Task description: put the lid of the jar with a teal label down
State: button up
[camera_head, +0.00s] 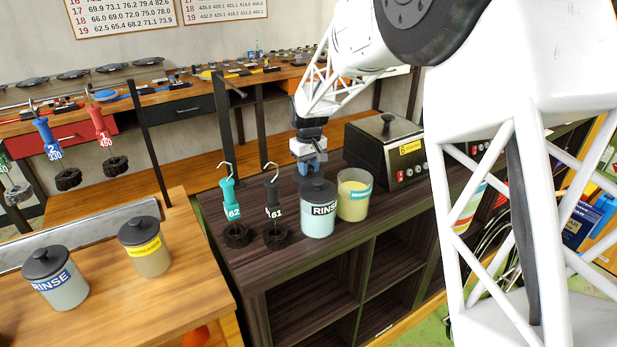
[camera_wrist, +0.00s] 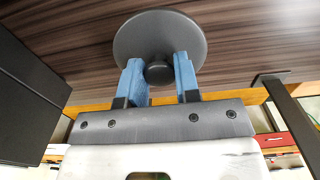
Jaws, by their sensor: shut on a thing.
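The jar with a teal label (camera_head: 353,200) stands open on the dark wooden shelf top (camera_head: 270,262) in the head view, with pale yellow contents. My gripper (camera_head: 310,168) is behind and left of it, pointing down. In the wrist view my gripper (camera_wrist: 158,75) is shut, its blue fingers on either side of the knob of a round dark grey lid (camera_wrist: 160,33). Dark wood shows around the lid there. Whether the lid touches the wood I cannot tell. In the head view the lid is hidden, apparently behind the lidded RINSE jar (camera_head: 318,215).
A black and steel machine (camera_head: 395,150) stands right of my gripper; its dark side also shows in the wrist view (camera_wrist: 25,95). Teal (camera_head: 230,200) and black (camera_head: 272,200) handled brushes stand left of the RINSE jar. Two lidded jars are on the left bench (camera_head: 115,290).

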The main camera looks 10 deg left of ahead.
aim_at(309, 174)
jog(key=shift+f, duration=1.85)
jog(key=shift+f, duration=0.1)
jog(key=o, duration=1)
notch_tip(309, 174, up, 12)
jog(key=shift+r, duration=0.1)
